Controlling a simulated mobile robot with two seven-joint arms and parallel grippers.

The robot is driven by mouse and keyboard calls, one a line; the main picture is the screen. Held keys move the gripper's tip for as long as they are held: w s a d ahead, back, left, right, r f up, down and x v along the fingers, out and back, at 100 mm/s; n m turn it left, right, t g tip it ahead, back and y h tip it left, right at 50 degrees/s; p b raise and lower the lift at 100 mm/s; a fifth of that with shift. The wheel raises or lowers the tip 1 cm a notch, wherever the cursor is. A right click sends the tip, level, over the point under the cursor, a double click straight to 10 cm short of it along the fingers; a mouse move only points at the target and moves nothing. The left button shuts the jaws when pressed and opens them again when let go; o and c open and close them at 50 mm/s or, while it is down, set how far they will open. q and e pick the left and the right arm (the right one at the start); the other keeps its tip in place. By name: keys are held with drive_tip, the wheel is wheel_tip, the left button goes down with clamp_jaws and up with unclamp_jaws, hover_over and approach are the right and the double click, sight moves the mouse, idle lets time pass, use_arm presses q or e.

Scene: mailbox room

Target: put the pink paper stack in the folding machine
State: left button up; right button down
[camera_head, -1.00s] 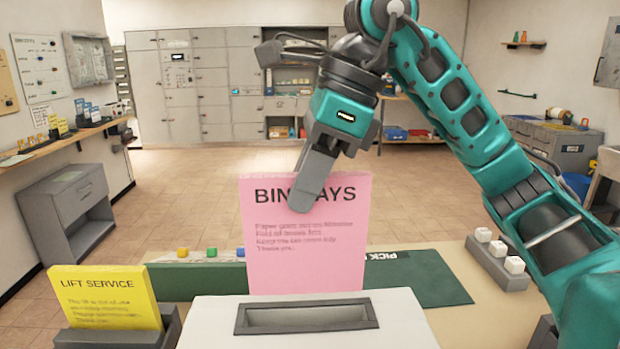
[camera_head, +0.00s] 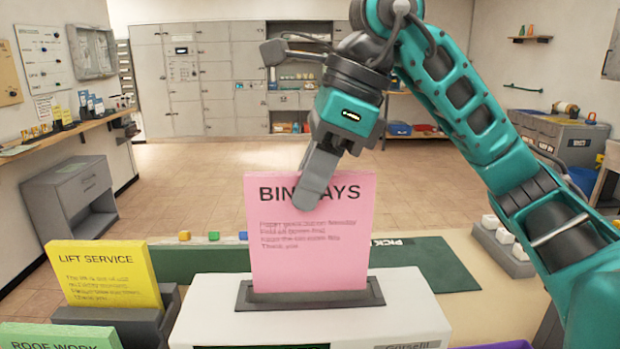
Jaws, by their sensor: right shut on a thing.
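The pink paper stack (camera_head: 308,235), printed "BIN DAYS", stands upright in the head view. My right gripper (camera_head: 318,185) is shut on its top edge and covers part of the heading. The white folding machine (camera_head: 210,310) is at the bottom centre. The stack's lower edge is at the dark grey slot frame (camera_head: 355,295) on the machine's top, and the frame shows in front of and beside it. How deep the paper sits in the slot is hidden. My left gripper is not in view.
A yellow "LIFT SERVICE" stack (camera_head: 110,275) stands in a dark holder left of the machine, with a green stack (camera_head: 60,337) in front. A green mat (camera_head: 430,262) lies behind the machine. White blocks on a grey rack (camera_head: 500,240) are at the right, near my arm.

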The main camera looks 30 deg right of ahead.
drive_tip(key=shift+f, duration=0.3)
drive_tip(key=shift+f+b, duration=1.65)
drive_tip(key=shift+f, duration=0.3)
drive_tip(key=shift+f+b, duration=1.8)
drive_tip(key=shift+f, duration=0.3)
drive_tip(key=c, duration=0.9)
unclamp_jaws()
